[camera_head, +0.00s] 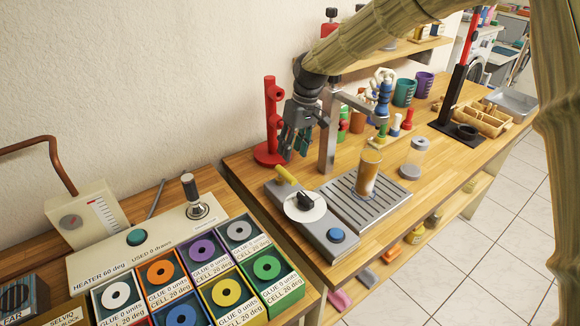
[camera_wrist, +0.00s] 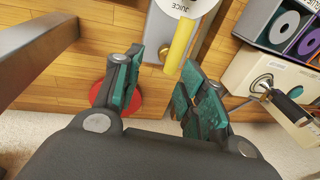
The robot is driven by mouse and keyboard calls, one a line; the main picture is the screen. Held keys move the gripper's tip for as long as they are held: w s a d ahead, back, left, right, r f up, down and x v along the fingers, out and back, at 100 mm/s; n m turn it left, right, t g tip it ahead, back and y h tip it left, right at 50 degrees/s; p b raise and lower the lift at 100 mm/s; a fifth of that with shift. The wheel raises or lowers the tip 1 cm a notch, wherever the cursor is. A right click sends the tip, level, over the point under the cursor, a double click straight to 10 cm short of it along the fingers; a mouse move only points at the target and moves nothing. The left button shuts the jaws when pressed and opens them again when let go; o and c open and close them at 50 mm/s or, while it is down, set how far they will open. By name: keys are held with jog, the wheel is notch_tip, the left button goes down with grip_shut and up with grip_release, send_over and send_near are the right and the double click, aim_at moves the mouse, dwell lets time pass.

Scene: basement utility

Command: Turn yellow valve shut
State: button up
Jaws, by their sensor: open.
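The yellow valve is a short yellow lever (camera_head: 286,175) at the back end of a grey dispenser base (camera_head: 312,228) on the wooden bench. In the wrist view my gripper (camera_wrist: 160,72) is open and empty, with the lever just beyond the fingertips, nearer the right finger. Whether a finger touches the lever cannot be told.
A tall glass of brown drink (camera_head: 367,172) stands on a slatted drip tray (camera_head: 375,212) by a metal post (camera_head: 328,140). A red stand (camera_head: 271,120) is close behind my gripper. A clear jar (camera_head: 413,160) stands right. Glue spool boxes (camera_head: 225,292) fill the front left.

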aim_at(288, 173)
jog(key=shift+g, duration=0.3)
jog(key=s+f, duration=0.1)
jog(key=s, duration=0.1)
jog(key=s+f, duration=0.1)
jog(key=s, duration=0.2)
jog(key=s+a+f, duration=0.1)
jog(key=s, duration=0.2)
jog(key=shift+g, duration=0.3)
jog(key=w+f, duration=0.2)
jog(key=w, duration=0.1)
jog(key=w+f, duration=0.2)
jog(key=shift+w, duration=0.5)
jog(key=shift+c, duration=0.3)
jog(key=shift+s+r+p, duration=0.3)
jog(key=shift+s+r, duration=0.05)
jog(key=c, duration=0.7)
jog(key=shift+s+a+r, duration=0.1)
jog(key=shift+s+r, duration=0.15)
jog(key=shift+s, duration=0.1)
grip_shut()
jog(key=shift+s+d+r, duration=0.25)
jog(key=shift+s+r, duration=0.1)
jog(key=shift+s, duration=0.2)
jog(key=shift+w, duration=0.1)
